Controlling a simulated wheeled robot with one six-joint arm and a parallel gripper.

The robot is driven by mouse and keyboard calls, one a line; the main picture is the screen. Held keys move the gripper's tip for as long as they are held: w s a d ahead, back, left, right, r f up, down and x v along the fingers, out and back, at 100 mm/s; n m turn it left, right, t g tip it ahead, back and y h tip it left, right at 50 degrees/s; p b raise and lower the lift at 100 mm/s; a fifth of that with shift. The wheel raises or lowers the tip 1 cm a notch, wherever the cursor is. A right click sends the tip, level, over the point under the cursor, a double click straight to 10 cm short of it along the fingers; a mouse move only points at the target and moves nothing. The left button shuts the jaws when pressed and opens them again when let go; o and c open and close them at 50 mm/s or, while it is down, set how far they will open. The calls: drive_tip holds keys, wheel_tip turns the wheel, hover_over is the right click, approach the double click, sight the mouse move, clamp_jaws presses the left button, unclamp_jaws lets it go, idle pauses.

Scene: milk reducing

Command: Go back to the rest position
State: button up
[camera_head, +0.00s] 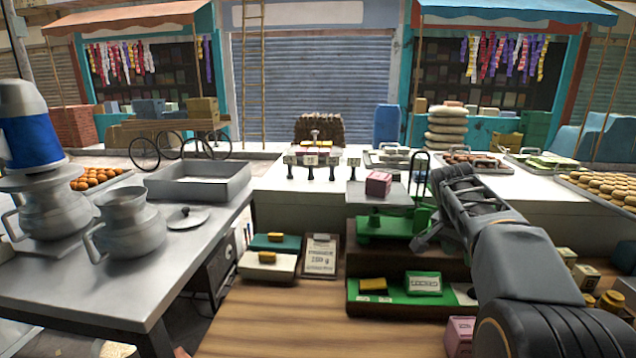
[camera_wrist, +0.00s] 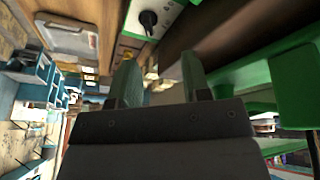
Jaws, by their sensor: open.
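My arm rises from the lower right in the head view and bends at the wrist, to the right of the green scale (camera_head: 390,228). In the wrist view my gripper (camera_wrist: 160,80) shows two fingers spread apart with nothing between them. Its fingertips are hard to make out in the head view. Green metal parts (camera_wrist: 285,90) lie close on the right of the wrist view. A pink box (camera_head: 378,184) sits on the scale's grey plate, apart from the fingers.
A grey table (camera_head: 100,285) on the left bears metal jugs (camera_head: 128,230) and a blue-and-white machine (camera_head: 30,125). A green tray (camera_head: 400,298) stands below the scale. Trays of round food (camera_head: 605,190) lie at the right.

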drive_tip(key=s+a+f+n+y+p, duration=0.1)
drive_tip(key=s+a+f+n, duration=0.1)
drive_tip(key=s+a+n, duration=0.2)
drive_tip(key=s+a+f+n+t+y+p, duration=0.1)
drive_tip(key=s+a+f+n+p, duration=0.1)
drive_tip(key=s+a+f+n, duration=0.1)
drive_tip(key=s+a+f+n+y+p, duration=0.1)
drive_tip(key=s+a+f+n, duration=0.2)
drive_tip(key=s+a, duration=0.4)
drive_tip(key=shift+s+f+n+t+y, duration=0.3)
drive_tip(key=shift+n+t, duration=0.1)
drive_tip(key=shift+n, duration=0.5)
drive_tip(key=shift+n+t, duration=0.3)
drive_tip(key=shift+n, duration=0.1)
drive_tip(key=s, duration=0.1)
drive_tip(key=s+a+p, duration=0.1)
drive_tip(key=s+a, duration=0.1)
drive_tip(key=shift+s+a+r+p, duration=0.25)
drive_tip(key=shift+s+p, duration=0.1)
drive_tip(key=shift+s, duration=0.05)
drive_tip(key=shift+a+r, duration=0.2)
drive_tip(key=shift+r, duration=0.25)
